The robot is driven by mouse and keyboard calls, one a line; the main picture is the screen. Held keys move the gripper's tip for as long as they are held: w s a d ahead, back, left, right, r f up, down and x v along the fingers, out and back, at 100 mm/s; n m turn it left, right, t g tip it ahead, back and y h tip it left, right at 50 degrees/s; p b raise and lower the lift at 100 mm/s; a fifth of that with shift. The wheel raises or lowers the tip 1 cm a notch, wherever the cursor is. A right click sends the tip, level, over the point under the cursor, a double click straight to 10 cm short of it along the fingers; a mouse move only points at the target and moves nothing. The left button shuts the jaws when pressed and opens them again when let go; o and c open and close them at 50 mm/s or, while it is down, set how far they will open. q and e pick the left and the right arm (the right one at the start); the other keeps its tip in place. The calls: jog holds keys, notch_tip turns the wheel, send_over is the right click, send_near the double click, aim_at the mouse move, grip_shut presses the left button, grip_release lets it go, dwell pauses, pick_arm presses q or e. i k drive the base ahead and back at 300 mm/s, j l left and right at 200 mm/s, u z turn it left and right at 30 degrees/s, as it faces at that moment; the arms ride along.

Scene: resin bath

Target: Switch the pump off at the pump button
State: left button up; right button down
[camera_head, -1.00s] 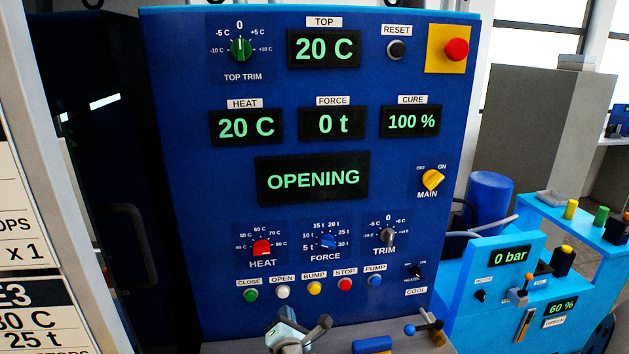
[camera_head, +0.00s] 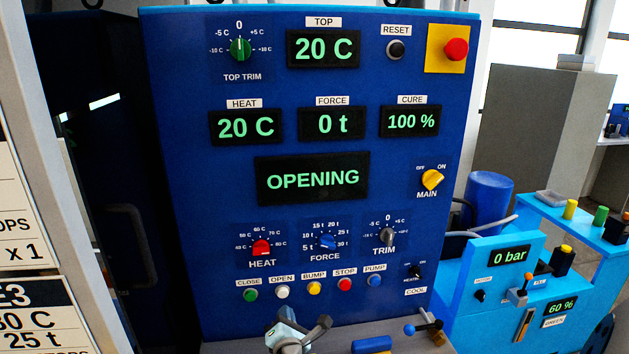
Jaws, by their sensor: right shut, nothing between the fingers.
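The pump button (camera_head: 375,280) is a small blue button under a PUMP label, at the right end of the button row on the blue control panel (camera_head: 210,200). My left gripper is not in view. Whether the pump is on cannot be told from the button.
The red stop button (camera_head: 345,284) sits just left of the pump button, with several other buttons further left. A dark COOL switch (camera_head: 415,272) is to its right. The display (camera_head: 312,179) reads OPENING. A blue-knobbed lever (camera_head: 411,330) stands at the lower right.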

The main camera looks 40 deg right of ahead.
aim_at(375, 281)
jog(key=z, duration=1.25)
